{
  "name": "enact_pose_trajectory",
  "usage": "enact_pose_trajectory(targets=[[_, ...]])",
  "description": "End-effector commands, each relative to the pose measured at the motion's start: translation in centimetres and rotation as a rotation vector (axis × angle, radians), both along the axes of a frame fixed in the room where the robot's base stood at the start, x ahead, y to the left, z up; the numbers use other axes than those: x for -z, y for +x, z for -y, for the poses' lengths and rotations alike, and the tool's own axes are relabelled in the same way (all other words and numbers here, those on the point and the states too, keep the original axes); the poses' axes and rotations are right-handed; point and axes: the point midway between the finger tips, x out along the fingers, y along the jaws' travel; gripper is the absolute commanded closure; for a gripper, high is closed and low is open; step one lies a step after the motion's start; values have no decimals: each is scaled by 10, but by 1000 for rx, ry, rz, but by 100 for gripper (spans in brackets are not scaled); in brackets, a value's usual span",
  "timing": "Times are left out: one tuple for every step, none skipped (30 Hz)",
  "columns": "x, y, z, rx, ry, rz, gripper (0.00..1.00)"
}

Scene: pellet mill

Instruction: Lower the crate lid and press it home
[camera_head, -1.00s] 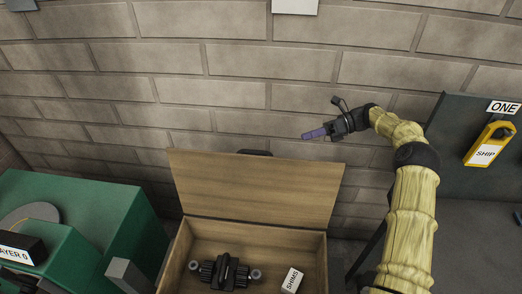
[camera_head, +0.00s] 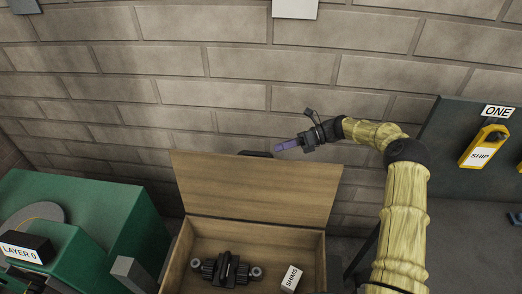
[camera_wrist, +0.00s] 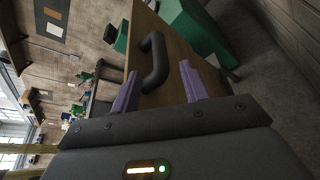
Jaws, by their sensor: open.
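The wooden crate (camera_head: 178,262) stands at the bottom middle of the head view. Its lid (camera_head: 255,192) is raised, standing up at the back and leaning toward the wall. A black handle (camera_head: 257,154) shows at the lid's top edge; in the wrist view the handle (camera_wrist: 154,62) is a dark bar on the wooden lid face. My gripper (camera_head: 278,148) is just above and right of the handle in the head view. In the wrist view my gripper (camera_wrist: 160,88) is open, its purple fingers apart, with the handle ahead between them and not gripped.
Inside the crate lie a dark metal part (camera_head: 226,270) and a white box marked SHIMS (camera_head: 291,279). A green machine (camera_head: 95,215) stands at left. A dark panel (camera_head: 455,140) with a yellow SHIP tag (camera_head: 483,147) is at right. A brick wall is close behind the lid.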

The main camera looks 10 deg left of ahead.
Motion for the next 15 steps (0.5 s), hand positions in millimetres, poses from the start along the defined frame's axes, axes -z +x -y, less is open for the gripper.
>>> enact_pose_trajectory(targets=[[0,-3,-9,-3,1,-3,55],[2,-5,-13,-2,1,-2,55],[4,-7,-20,-2,1,-2,55],[5,-9,-25,-2,1,-2,55],[7,-10,-30,-3,1,-3,55],[9,-12,-36,-3,1,-1,55],[10,-14,-41,-3,2,-2,55],[12,-16,-45,-2,1,-2,55],[14,-18,-51,-3,0,-2,55],[16,-19,-56,-4,0,-2,55],[17,-20,-59,-3,0,-2,55],[19,-21,-63,-3,0,-1,55],[20,-22,-66,-3,0,-1,55],[20,-22,-68,-2,0,1,55],[21,-23,-70,-2,0,1,55]])
